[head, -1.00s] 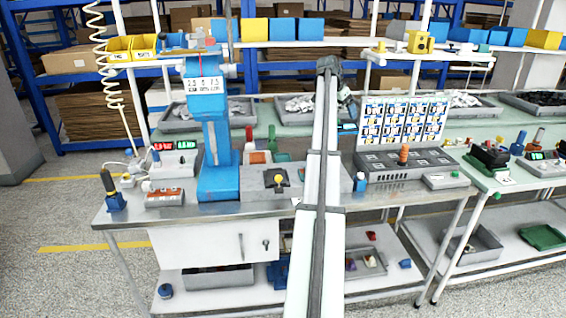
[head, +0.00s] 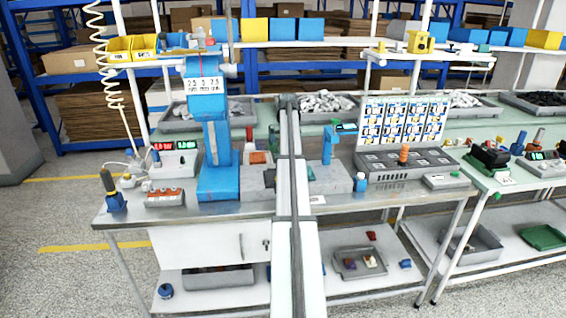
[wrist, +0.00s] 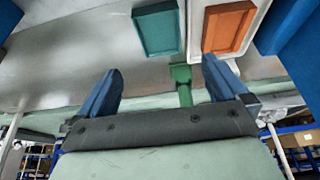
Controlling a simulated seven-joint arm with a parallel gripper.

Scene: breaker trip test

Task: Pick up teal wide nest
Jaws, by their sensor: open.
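A teal rectangular nest (wrist: 158,28) with a raised rim lies on the grey metal bench top in the wrist view, near the top edge. In the head view my arm crosses the bench and hides my gripper; I cannot make out the teal nest there.
An orange nest (wrist: 230,27) in a white holder sits right of the teal one. A green fixture (wrist: 183,82) shows between the fingers. A blue press (head: 217,145) stands left of my arm, a blue post (head: 327,145) right of it.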

